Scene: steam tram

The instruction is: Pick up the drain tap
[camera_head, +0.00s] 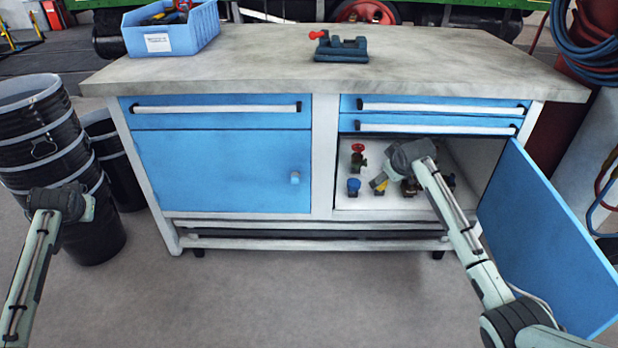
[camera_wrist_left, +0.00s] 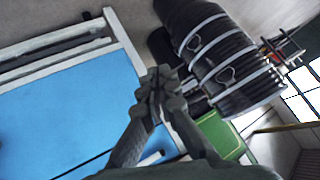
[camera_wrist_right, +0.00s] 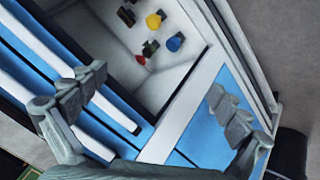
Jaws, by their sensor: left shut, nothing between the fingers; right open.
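Several small valves with coloured handles stand on the white floor of the open cabinet. One has a red handwheel (camera_head: 358,150), one a blue handle (camera_head: 354,185), one a yellow handle (camera_head: 380,183). I cannot tell which is the drain tap. The right wrist view also shows the blue (camera_wrist_right: 175,42), yellow (camera_wrist_right: 153,20) and red (camera_wrist_right: 140,59) handles. My right gripper (camera_wrist_right: 156,85) is open and empty at the cabinet opening, apart from the valves; its arm partly hides others in the head view. My left gripper (camera_wrist_left: 158,76) is shut and empty, near the bins at left.
The blue cabinet door (camera_head: 555,235) stands open at right, beside my right arm. Drawers (camera_head: 430,115) sit above the opening. On the worktop (camera_head: 255,65) are a blue bin (camera_head: 190,38) and a dark vise-like tool (camera_head: 341,49). Black barrels (camera_head: 50,160) stand left.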

